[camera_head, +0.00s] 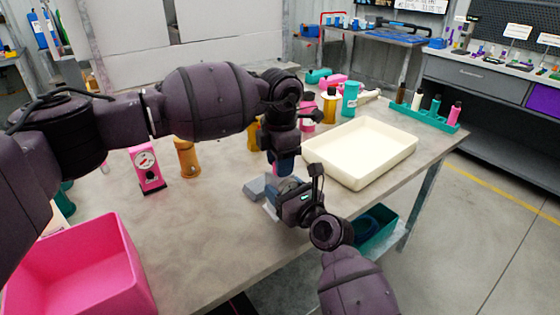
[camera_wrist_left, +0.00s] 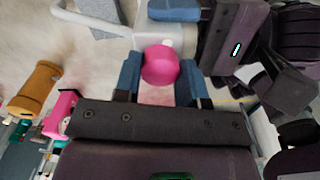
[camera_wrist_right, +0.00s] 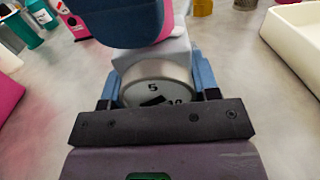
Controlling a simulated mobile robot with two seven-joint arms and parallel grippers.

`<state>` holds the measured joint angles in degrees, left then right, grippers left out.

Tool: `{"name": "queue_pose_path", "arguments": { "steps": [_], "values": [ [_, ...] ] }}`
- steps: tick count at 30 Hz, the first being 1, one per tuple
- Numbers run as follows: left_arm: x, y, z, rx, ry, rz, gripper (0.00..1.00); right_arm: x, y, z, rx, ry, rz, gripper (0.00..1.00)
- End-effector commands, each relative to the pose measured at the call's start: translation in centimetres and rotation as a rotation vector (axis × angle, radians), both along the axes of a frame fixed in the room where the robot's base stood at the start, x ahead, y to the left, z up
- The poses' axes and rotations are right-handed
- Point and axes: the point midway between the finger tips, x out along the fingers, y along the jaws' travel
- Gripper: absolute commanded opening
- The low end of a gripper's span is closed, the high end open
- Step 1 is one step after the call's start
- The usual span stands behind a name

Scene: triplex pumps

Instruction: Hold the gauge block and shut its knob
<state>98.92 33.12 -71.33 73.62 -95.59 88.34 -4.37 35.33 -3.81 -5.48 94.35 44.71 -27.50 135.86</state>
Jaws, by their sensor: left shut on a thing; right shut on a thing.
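The gauge block is a light grey block (camera_head: 256,188) near the front middle of the table. Its round dial (camera_wrist_right: 158,92) shows between the blue fingers of my right gripper (camera_wrist_right: 158,88), which is shut on the block from the front. In the left wrist view the round pink knob (camera_wrist_left: 160,64) sits between the blue fingers of my left gripper (camera_wrist_left: 158,82), which is shut on it from above. In the head view my left gripper (camera_head: 284,166) stands over my right gripper (camera_head: 283,194), and the two hide the knob and most of the block.
A cream tray (camera_head: 318,160) lies right of the grippers. A pink bin (camera_head: 110,262) stands at front left. A pink gauge device (camera_head: 147,168) and an orange part (camera_head: 187,157) stand behind my left arm. The table's front edge is close to my right arm.

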Motion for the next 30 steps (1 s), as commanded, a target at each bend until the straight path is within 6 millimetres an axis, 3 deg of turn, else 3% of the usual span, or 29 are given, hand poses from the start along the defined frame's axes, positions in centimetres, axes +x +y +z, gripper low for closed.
{"name": "queue_pose_path", "arguments": {
  "steps": [30],
  "values": [
    [0.1,-0.02,0.11,-0.001,-0.001,-0.95,0.14,-0.03,0.05,0.03,0.0,0.0,0.001,0.17]
  ]
}}
